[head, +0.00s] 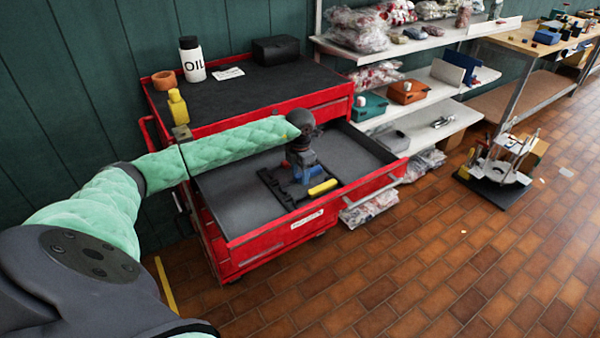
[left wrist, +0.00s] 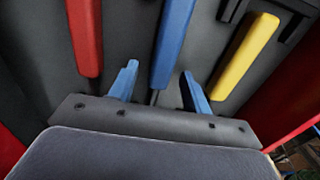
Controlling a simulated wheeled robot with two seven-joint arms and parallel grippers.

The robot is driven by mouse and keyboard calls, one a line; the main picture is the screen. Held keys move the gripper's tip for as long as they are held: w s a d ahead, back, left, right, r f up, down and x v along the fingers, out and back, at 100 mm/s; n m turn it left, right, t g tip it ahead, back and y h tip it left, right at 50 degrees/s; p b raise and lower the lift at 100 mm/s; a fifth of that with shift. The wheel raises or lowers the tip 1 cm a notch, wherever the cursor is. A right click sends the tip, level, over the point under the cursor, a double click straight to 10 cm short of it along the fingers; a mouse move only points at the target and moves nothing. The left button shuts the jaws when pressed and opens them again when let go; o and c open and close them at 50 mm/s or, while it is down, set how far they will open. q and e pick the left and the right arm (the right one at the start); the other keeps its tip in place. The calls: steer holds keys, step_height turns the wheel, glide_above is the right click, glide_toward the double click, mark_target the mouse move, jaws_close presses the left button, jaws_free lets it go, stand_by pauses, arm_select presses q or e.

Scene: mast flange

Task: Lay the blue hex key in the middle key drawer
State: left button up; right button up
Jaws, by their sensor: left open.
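My left gripper (head: 303,170) reaches down into an open drawer (head: 352,152) of the red tool cart. In the left wrist view its two blue fingers (left wrist: 159,70) stand apart. The blue hex key (left wrist: 176,38) shows its thick blue handle, with a thin dark shaft between the fingers; no contact is visible. A red-handled key (left wrist: 86,38) lies to its left and a yellow-handled key (left wrist: 246,54) to its right. The yellow handle also shows in the head view (head: 322,187), on a black holder (head: 275,187) in the drawer. The drawer's label is unreadable. My right gripper is out of view.
The cart's dark top (head: 250,95) holds an oil bottle (head: 191,60), a yellow bottle (head: 178,107), an orange ring (head: 164,80) and a black box (head: 276,50). White shelves (head: 440,125) stand close on the right. The brick floor (head: 420,260) in front is clear.

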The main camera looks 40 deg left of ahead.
arm_select(q)
step_height(320, 180, up, 6)
steer(key=shift+r+b, duration=0.25)
steer(key=shift+b, duration=0.55)
steer(key=shift+r, duration=0.65)
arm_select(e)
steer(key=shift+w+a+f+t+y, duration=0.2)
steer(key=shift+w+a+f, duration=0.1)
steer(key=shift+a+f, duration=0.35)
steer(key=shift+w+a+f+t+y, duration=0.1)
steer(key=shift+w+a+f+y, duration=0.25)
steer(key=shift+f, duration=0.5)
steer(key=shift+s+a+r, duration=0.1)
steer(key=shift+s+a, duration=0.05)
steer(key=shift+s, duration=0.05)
arm_select(q)
steer(key=shift+f, duration=0.1)
